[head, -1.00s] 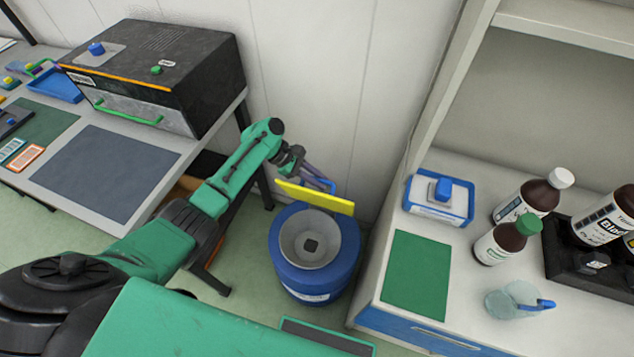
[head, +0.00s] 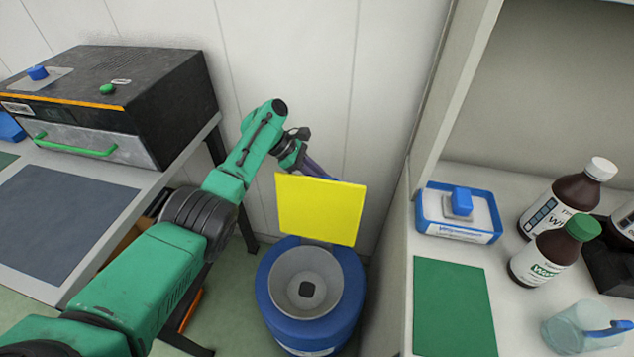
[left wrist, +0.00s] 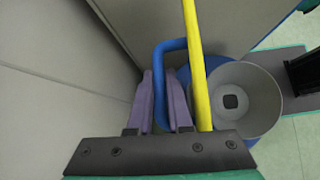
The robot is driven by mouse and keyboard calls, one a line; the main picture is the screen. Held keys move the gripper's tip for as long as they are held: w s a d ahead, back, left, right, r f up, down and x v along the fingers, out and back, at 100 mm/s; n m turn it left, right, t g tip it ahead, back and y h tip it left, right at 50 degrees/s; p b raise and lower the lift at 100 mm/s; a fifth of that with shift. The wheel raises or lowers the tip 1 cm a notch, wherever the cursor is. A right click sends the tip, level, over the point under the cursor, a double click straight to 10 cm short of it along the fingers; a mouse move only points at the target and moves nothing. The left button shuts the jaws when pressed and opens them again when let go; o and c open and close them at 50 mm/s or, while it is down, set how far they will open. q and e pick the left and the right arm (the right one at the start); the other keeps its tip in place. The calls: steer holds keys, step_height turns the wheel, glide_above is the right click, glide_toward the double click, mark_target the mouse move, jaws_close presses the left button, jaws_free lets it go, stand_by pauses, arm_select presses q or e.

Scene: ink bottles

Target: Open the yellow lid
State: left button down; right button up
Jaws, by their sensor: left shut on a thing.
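The yellow lid (head: 320,209) stands raised, near upright, at the back of the blue bin (head: 309,318), whose grey funnel-shaped opening (head: 305,282) is uncovered. My left gripper (head: 318,172) is behind the lid in the head view, its fingers partly hidden by it. In the left wrist view the purple fingers (left wrist: 163,98) are shut on the blue handle (left wrist: 172,44) on the lid's back. The lid (left wrist: 197,70) shows edge-on there, beside the grey opening (left wrist: 245,98). My right gripper is not in view.
A desk with a black box-shaped device (head: 118,100) stands to the left. A white counter to the right holds a blue-rimmed tray (head: 458,229), a green mat (head: 452,308), brown bottles (head: 545,250) and a clear cup (head: 580,328). The wall is close behind the bin.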

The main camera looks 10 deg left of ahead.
arm_select(q)
steer(key=shift+f, duration=0.1)
stand_by(0.3)
steer(key=c, duration=1.1)
jaws_free()
steer(key=shift+a, duration=0.1)
steer(key=p+v, duration=0.1)
steer(key=v, duration=0.4)
steer(key=shift+w+a+r, duration=0.15)
steer(key=shift+r, duration=0.25)
steer(key=v, duration=0.8)
steer(key=shift+a+r, duration=0.15)
steer(key=shift+a, duration=0.25)
